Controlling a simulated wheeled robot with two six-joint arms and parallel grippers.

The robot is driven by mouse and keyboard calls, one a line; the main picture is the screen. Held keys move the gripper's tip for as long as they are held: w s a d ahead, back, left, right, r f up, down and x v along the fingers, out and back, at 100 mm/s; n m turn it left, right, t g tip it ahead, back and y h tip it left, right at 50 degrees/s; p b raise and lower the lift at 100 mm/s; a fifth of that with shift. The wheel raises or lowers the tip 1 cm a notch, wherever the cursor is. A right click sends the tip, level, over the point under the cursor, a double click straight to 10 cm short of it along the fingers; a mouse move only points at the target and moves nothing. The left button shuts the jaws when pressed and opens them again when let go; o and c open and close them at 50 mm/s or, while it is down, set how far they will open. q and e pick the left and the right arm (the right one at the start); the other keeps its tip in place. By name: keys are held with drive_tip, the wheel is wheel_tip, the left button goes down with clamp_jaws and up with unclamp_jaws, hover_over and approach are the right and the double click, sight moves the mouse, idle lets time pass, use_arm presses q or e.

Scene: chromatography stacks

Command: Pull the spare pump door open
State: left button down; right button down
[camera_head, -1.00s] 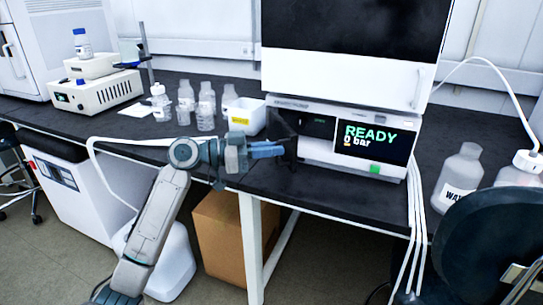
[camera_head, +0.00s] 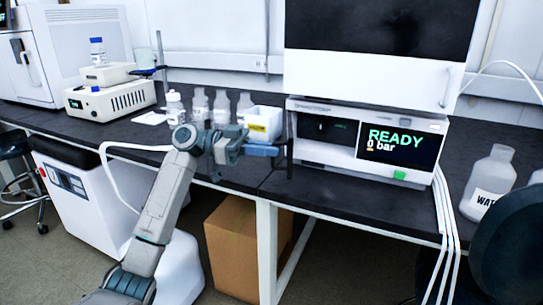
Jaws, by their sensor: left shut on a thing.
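The pump unit (camera_head: 309,151) is a white box on the black bench, under a taller white cabinet with a dark front. Its screen reads READY and 0 bar. The pump door (camera_head: 290,133) is a thin dark panel at the left side of the unit, seen nearly edge-on and swung out. The recess behind it (camera_head: 327,129) is exposed and dark. My left gripper (camera_head: 279,151) is shut on the door at its lower part; the fingertips are partly hidden. My right gripper is out of view.
A white bin (camera_head: 264,122) with a yellow label and several clear bottles stand left of the pump. A WATER bottle (camera_head: 490,180) and white tubes (camera_head: 447,220) are at the right. A dark rounded object (camera_head: 515,245) fills the lower right. A cardboard box (camera_head: 231,245) sits under the bench.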

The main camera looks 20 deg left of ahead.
use_arm(q)
drive_tip(key=a+b, duration=0.2)
drive_tip(key=a, duration=0.5)
drive_tip(key=shift+w+a+r+b, duration=0.15)
drive_tip(key=shift+w+a+b, duration=0.1)
drive_tip(key=shift+w+b, duration=0.15)
drive_tip(key=c, duration=1.6)
unclamp_jaws()
drive_tip(key=shift+w+d, duration=0.15)
drive_tip(key=shift+w, duration=0.05)
drive_tip(key=shift+o, duration=0.4)
drive_tip(key=shift+w+d, duration=0.2)
drive_tip(key=shift+s, duration=0.1)
drive_tip(key=shift+a, duration=0.1)
drive_tip(key=shift+a, duration=0.1)
